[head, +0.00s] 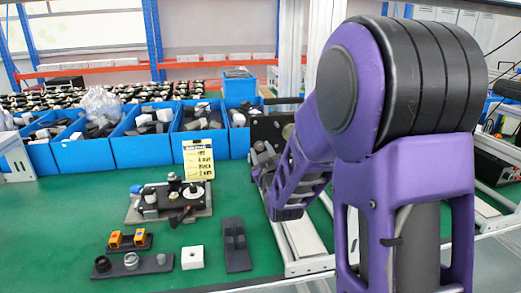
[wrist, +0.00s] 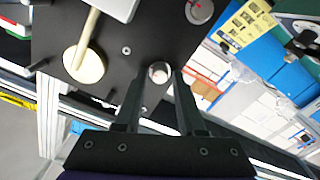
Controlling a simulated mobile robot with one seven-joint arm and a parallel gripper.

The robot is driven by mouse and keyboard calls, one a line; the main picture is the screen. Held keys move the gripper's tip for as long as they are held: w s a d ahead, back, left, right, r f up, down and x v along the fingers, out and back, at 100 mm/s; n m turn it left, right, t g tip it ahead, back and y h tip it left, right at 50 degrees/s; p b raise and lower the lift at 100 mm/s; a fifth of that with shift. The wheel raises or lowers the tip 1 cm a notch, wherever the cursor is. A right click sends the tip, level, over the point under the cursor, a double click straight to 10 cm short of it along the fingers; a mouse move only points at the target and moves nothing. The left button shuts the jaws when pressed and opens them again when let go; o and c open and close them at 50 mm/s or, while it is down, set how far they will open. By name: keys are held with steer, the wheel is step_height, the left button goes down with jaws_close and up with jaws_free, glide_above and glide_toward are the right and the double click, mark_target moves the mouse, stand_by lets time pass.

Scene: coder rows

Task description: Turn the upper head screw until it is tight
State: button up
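A black upright plate (wrist: 105,28) fills the upper middle of the wrist view. A pale round screw head (wrist: 159,72) stands on it, between the tips of my gripper (wrist: 160,76). My gripper's two black fingers are apart, one on each side of the screw head, with a narrow gap seeming to show. Whether they touch it is hard to tell. In the head view the plate (head: 266,129) stands at the right end of the bins, and my purple arm reaches to it, hiding the fingertips and the screw. I cannot tell how far the screw is turned in.
A cream round knob with a rod (wrist: 84,64) and a grey round part (wrist: 199,10) are on the plate near my fingers. Blue bins (head: 140,150) line the back of the green table (head: 75,205). A fixture (head: 172,202) and dark holders (head: 235,245) stand left of my arm.

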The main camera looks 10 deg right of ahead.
jaws_close()
steer(key=shift+o, duration=1.2)
jaws_free()
steer(key=shift+s, duration=2.55)
